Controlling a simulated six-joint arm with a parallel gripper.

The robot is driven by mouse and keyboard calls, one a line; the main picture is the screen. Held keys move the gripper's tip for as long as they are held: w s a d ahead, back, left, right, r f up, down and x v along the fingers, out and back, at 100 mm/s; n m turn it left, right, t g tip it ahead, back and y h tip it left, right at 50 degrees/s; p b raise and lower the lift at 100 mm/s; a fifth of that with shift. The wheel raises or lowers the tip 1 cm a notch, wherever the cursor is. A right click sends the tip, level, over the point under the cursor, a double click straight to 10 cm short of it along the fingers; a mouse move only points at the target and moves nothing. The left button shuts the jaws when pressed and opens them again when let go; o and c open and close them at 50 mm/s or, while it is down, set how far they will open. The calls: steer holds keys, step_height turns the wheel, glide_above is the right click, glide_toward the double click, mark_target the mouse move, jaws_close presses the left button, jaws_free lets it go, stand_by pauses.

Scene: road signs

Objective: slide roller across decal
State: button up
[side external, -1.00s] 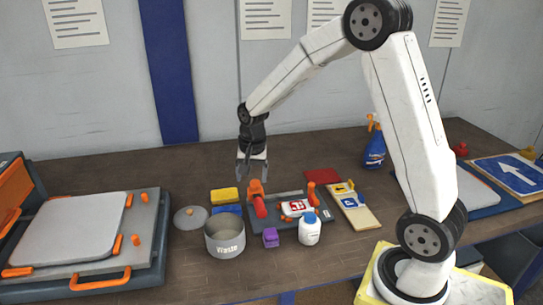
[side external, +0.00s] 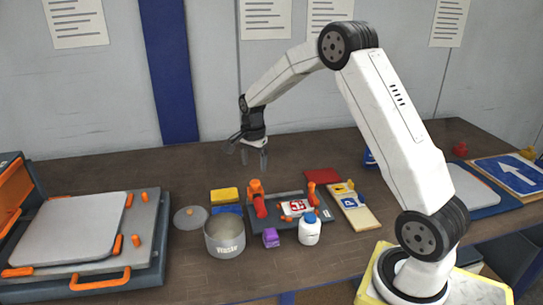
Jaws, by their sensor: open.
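An orange-and-red hand tool that looks like the roller (side external: 258,200) sits at the left end of a dark grey board (side external: 284,221). A small red-and-white piece that looks like the decal (side external: 296,207) lies on the board to the right of the roller. Its fine print is too small to read. My gripper (side external: 254,166) is open and empty, pointing down. In this view its fingertips appear above and behind the roller, apart from it.
A grey pot (side external: 224,236), purple block (side external: 271,237) and white bottle (side external: 309,229) stand in front of the board. Yellow and blue blocks (side external: 225,202) lie left. An orange clamp (side external: 311,192) and a sign panel (side external: 354,208) are right.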

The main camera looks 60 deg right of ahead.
mark_target(255, 182)
steer(key=shift+f, duration=3.2)
jaws_close()
